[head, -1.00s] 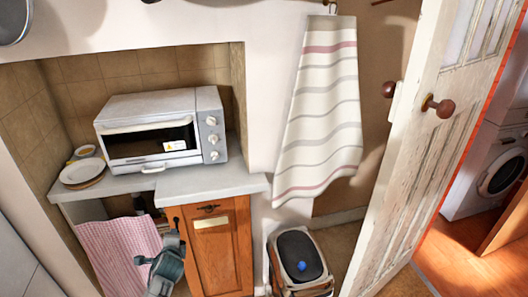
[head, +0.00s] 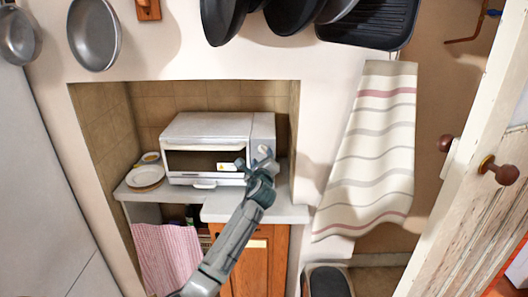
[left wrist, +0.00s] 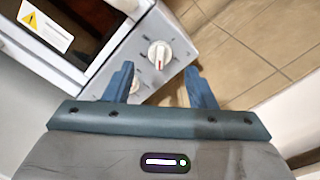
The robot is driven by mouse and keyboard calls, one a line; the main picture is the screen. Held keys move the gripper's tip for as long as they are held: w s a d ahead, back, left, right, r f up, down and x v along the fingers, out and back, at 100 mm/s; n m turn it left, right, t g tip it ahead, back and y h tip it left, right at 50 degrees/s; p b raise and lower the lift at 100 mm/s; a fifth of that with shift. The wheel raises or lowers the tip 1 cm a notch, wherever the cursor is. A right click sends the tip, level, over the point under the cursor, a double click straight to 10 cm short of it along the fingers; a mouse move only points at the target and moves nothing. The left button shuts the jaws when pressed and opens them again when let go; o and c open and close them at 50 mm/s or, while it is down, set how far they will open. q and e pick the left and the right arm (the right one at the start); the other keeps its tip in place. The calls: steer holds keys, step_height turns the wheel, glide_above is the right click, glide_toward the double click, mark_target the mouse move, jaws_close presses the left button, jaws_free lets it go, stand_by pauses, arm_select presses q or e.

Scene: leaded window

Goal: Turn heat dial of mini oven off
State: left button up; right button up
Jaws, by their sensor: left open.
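The white mini oven (head: 205,128) stands in the tiled alcove, its door closed. Its grey control panel (head: 263,128) is on the right side, mostly covered by my left gripper (head: 257,162) in the head view. In the left wrist view the panel shows a white dial (left wrist: 160,55) with a reddish mark, just ahead of and between the open, empty fingers of my left gripper (left wrist: 160,75). I cannot tell which is the heat dial. My right gripper is not in view.
A stack of plates (head: 145,177) sits left of the oven on the grey worktop (head: 225,209). A pink checked cloth (head: 168,255) hangs below. Pans hang above, including a black griddle pan (head: 368,25). A striped towel (head: 372,150) hangs at the right, by a door.

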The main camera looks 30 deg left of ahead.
mark_target(263, 151)
arm_select(q)
steer(key=shift+p+x, duration=0.3)
steer(key=shift+x, duration=1.75)
steer(key=c, duration=1)
